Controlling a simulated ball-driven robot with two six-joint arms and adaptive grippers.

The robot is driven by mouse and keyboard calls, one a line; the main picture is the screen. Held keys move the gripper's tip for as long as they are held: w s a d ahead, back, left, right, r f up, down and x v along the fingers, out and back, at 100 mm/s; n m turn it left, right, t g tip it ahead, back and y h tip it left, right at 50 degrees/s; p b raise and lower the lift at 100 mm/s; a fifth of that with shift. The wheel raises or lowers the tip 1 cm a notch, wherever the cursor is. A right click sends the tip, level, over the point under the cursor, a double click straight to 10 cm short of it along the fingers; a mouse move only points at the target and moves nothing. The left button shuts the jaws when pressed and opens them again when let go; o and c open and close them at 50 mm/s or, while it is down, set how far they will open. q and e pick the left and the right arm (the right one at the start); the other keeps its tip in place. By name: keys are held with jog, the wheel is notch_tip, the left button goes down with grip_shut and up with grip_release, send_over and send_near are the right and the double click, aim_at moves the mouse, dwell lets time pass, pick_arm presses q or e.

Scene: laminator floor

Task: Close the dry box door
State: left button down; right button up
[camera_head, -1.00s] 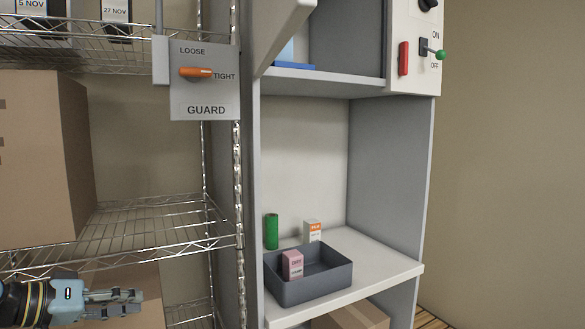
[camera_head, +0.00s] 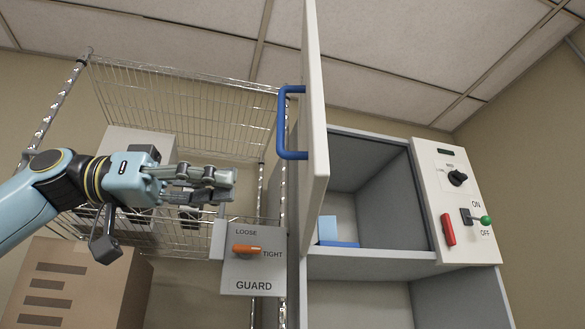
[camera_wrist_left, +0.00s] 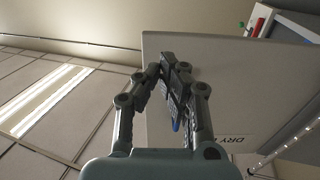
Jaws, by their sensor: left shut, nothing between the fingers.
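The dry box door (camera_head: 314,120) stands open in the head view, swung out toward me and seen nearly edge-on. A blue handle (camera_head: 283,122) is on its left face. The dry box (camera_head: 365,190) behind it is open, with a blue item (camera_head: 328,230) inside. My left gripper (camera_head: 232,178) is shut and empty, to the left of the door and below the handle's level, apart from it in the head view. In the left wrist view the door's face (camera_wrist_left: 225,85) lies beyond the shut fingers, with part of its lettering showing. My right gripper is not in view.
A wire shelf rack (camera_head: 180,85) with a cardboard box (camera_head: 75,285) stands on the left. A guard panel with an orange knob (camera_head: 246,249) hangs below my left gripper. A control panel (camera_head: 455,200) with a red handle and green-tipped lever is right of the box.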

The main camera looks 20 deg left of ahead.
aim_at(312, 184)
pick_arm(q)
jog(key=p+x, duration=0.4)
jog(key=x, duration=0.3)
jog(key=shift+w+d+r, duration=0.15)
jog(key=shift+w+d, duration=0.05)
jog(key=shift+d, duration=0.15)
jog(key=shift+p+x, duration=0.45)
jog(key=shift+x, duration=0.35)
jog(key=shift+w, duration=0.1)
